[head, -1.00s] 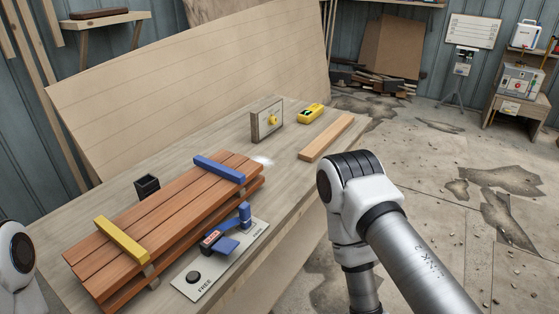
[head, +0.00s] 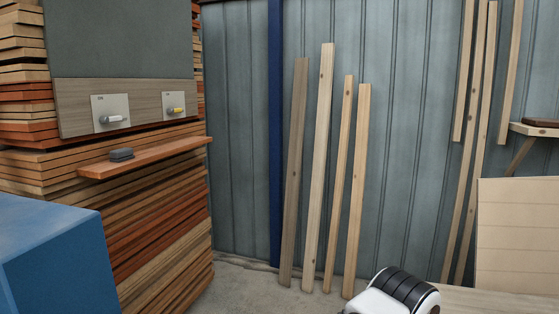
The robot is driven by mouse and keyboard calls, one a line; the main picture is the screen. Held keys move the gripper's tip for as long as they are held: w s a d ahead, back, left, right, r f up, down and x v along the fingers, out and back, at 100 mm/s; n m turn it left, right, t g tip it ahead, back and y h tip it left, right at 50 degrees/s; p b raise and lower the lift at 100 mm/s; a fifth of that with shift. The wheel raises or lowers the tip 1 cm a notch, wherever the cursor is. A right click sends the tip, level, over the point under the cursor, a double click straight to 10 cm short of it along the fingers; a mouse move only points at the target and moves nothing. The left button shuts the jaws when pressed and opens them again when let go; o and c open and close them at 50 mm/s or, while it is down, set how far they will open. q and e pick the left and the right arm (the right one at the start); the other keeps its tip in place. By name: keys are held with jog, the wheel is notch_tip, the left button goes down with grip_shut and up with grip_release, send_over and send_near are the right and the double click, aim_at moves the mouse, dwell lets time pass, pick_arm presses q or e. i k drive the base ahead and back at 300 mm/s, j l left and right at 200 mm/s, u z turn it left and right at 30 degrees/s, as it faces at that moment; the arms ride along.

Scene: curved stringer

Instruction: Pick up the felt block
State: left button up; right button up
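A small dark grey block (head: 121,154) with rounded edges lies on a reddish-brown board that juts out like a shelf from the timber stack at the left. It looks like the felt block, but I cannot tell its material from here. A dark brown rounded block (head: 542,122) lies on a small wooden wall shelf at the right edge. Neither gripper is in view; only a white and black joint of one of my arms shows at the bottom right.
Above the jutting board (head: 150,157), a wooden panel (head: 75,100) carries two plates with a white and a yellow knob. A blue box (head: 55,255) fills the lower left. Several planks (head: 318,165) lean on the metal wall. Bare floor (head: 250,285) shows between stack and planks.

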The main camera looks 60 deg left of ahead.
aim_at(125, 154)
jog(key=u, duration=2.75)
